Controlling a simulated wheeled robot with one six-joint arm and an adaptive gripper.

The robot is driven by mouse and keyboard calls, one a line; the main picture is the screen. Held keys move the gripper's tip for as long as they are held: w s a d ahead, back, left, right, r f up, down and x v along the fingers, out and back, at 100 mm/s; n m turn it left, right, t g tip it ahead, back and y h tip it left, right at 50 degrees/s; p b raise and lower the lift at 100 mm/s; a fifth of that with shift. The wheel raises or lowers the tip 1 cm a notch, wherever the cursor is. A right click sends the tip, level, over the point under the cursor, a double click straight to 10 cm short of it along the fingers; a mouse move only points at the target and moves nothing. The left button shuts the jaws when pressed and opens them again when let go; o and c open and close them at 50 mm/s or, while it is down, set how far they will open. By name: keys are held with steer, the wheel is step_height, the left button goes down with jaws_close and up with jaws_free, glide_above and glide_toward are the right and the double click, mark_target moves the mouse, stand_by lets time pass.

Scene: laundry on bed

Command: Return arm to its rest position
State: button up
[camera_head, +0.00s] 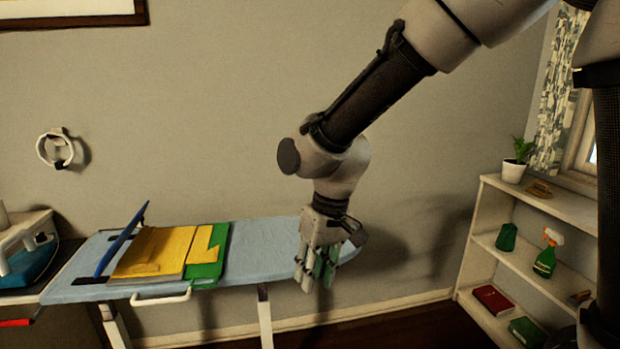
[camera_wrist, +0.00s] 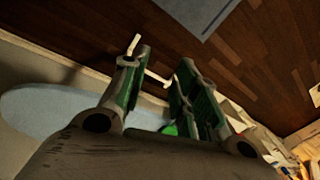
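My gripper (camera_head: 318,272) hangs from my arm in front of the right end of the ironing board, pointing down. In the wrist view its green-padded fingers (camera_wrist: 160,88) stand apart with nothing between them. The ironing board (camera_head: 262,247) has a light blue cover and also shows in the wrist view (camera_wrist: 45,108). On its left part lies a folding board with a green panel (camera_head: 208,268) and a blue flap (camera_head: 120,238) tilted up. A yellow cloth (camera_head: 160,248) lies on it.
At the left edge stands an iron (camera_head: 28,258). A white shelf (camera_head: 487,225) at the right holds a potted plant (camera_head: 516,160), a spray bottle (camera_head: 546,253) and books. A white ring (camera_head: 55,148) is on the wall. Wall space between board and shelf looks free.

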steer(key=s+d+r+m+t, duration=0.1)
steer(key=s+d+r+m, duration=0.1)
steer(key=d, duration=1)
steer(key=s+d+r+m+t+h, duration=0.1)
steer(key=s+d+r, duration=0.3)
steer(key=d, duration=0.8)
steer(key=s+d+r+m+t+h, duration=0.1)
steer(key=d+r, duration=0.5)
steer(key=d, duration=0.6)
steer(key=s+m+t, duration=0.1)
steer(key=s+m, duration=0.1)
steer(key=s, duration=0.1)
steer(key=shift+d+r+t, duration=0.25)
steer(key=shift+r+t, duration=0.05)
